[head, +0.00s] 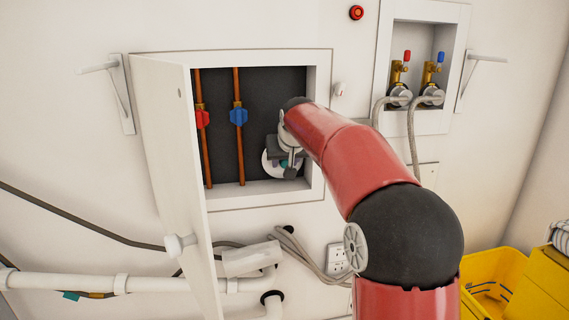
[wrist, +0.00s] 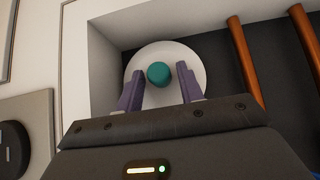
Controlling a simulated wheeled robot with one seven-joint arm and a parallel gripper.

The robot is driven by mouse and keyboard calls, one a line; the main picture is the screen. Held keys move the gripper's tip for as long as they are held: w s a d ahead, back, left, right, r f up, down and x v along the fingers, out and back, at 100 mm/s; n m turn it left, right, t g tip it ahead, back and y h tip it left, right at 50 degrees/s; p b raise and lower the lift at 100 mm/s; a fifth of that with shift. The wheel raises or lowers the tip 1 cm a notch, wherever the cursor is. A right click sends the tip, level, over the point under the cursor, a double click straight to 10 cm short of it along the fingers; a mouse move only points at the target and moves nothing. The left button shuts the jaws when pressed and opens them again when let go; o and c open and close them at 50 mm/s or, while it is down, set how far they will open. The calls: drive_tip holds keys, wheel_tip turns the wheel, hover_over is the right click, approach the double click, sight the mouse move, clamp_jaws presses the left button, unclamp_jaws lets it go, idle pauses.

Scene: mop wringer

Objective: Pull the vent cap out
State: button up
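The vent cap is a small teal round knob (wrist: 158,73) in the middle of a white round plate (wrist: 192,58) inside the wall recess. In the wrist view my gripper (wrist: 157,84) is open, with one purple finger on each side of the cap and a gap on both sides. I cannot tell how far the fingertips reach along the cap. In the head view my gripper (head: 287,160) is at the recess's lower right, in front of the white plate (head: 268,166), and the cap is mostly hidden by it.
The recess's white door (head: 180,180) stands open at left. Copper pipes with a red valve handle (head: 203,119) and a blue one (head: 238,116) run left of my gripper. The recess's right side wall (head: 318,90) is close to my arm. A yellow bucket (head: 490,275) stands lower right.

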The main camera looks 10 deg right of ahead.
clamp_jaws()
drive_tip(key=shift+s, duration=0.15)
drive_tip(key=shift+s+b, duration=1.55)
drive_tip(key=shift+s, duration=0.95)
